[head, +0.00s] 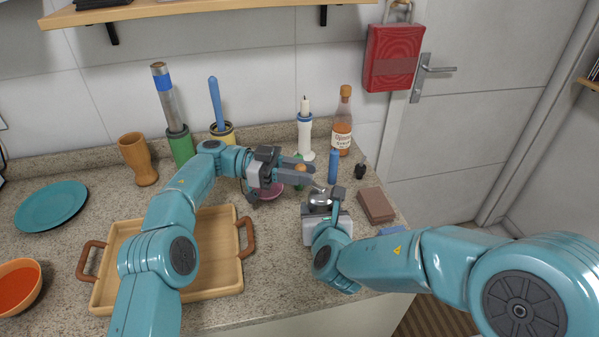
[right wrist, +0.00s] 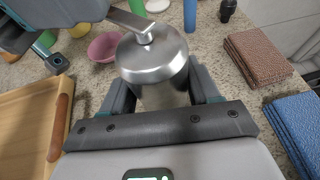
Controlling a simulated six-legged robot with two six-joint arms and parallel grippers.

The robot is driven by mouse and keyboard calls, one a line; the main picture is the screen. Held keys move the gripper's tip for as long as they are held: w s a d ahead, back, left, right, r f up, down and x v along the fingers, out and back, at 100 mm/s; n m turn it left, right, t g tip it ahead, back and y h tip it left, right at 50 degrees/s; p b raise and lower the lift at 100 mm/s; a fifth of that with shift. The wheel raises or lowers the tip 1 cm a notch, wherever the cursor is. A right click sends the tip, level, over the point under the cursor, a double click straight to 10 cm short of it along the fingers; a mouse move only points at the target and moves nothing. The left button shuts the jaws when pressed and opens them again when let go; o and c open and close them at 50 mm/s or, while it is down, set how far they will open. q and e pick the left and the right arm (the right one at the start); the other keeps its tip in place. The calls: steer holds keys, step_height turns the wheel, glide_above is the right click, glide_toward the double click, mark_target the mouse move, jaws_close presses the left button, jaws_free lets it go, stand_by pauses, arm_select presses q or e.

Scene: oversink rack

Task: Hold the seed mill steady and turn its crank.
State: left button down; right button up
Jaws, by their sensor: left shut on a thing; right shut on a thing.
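The seed mill (head: 319,199) is a small shiny metal cylinder, upright near the counter's right end; it also shows large in the right wrist view (right wrist: 160,65). My right gripper (right wrist: 163,88) is shut around the mill's body, one finger on each side. The mill's crank (right wrist: 130,22) is a flat metal arm reaching from the top centre toward the upper left. My left gripper (head: 306,172) comes in from the left and is shut on the crank's brown knob (head: 300,168) at its outer end. The fingers partly cover the knob.
A pink bowl (head: 271,192) lies just left of the mill. A blue bottle (head: 333,165) and a small black item (head: 361,171) stand behind it. A brown folded cloth (head: 376,205) lies to the right. A wooden tray (head: 215,219) lies under my left arm.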

arm_select(q)
steer(key=shift+r, duration=0.1)
stand_by(0.5)
steer(key=c, duration=1)
jaws_free()
steer(key=shift+s, duration=0.1)
steer(key=shift+a, duration=0.1)
